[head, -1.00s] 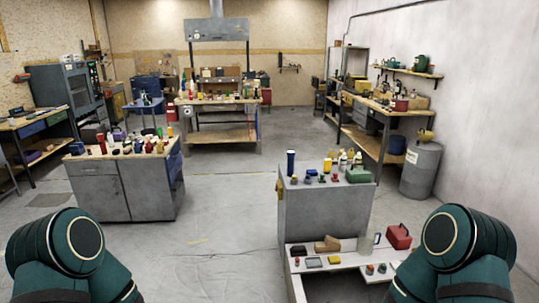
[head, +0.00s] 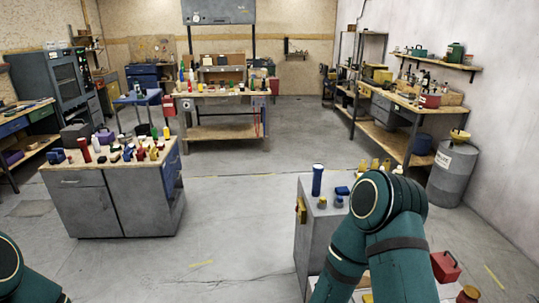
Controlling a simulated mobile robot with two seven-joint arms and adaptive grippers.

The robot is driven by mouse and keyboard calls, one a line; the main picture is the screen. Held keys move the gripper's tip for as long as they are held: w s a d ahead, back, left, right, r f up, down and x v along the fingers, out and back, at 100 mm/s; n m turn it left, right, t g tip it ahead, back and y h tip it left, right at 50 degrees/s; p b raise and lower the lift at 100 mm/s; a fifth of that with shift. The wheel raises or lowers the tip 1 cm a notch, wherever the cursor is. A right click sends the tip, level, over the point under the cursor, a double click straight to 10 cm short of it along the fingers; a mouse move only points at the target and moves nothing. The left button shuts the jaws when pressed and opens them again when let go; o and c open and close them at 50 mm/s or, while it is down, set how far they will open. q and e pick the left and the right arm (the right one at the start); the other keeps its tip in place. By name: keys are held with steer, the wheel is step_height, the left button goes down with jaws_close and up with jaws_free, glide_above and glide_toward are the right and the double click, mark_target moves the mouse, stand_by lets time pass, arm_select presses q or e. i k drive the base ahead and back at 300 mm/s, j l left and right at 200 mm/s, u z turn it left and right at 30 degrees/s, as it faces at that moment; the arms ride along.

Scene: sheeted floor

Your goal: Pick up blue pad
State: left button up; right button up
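No object is clearly a blue pad. Several small blue items (head: 57,156) also lie on the left cabinet's wooden top. My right arm fills the lower right and hides much of the right cabinet and the low white surface by it. My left arm shows only at the lower left corner. Neither gripper is in view.
A red box (head: 446,266) is right of my arm. The left cabinet (head: 110,205) carries many small items. A workbench (head: 225,132) stands behind, and a grey drum (head: 452,175) at the right. The middle floor is clear.

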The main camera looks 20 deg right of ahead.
mark_target(342, 191)
steer(key=i+z, duration=0.1)
steer(key=i, duration=0.35)
steer(key=i+j+z, duration=0.15)
steer(key=i, duration=0.35)
steer(key=i+j+z, duration=0.1)
steer(key=i, duration=0.35)
steer(key=i+j+z, duration=0.2)
steer(key=i+z, duration=0.25)
steer(key=i+j+z, duration=0.85)
steer(key=j, duration=0.3)
steer(key=i, duration=0.6)
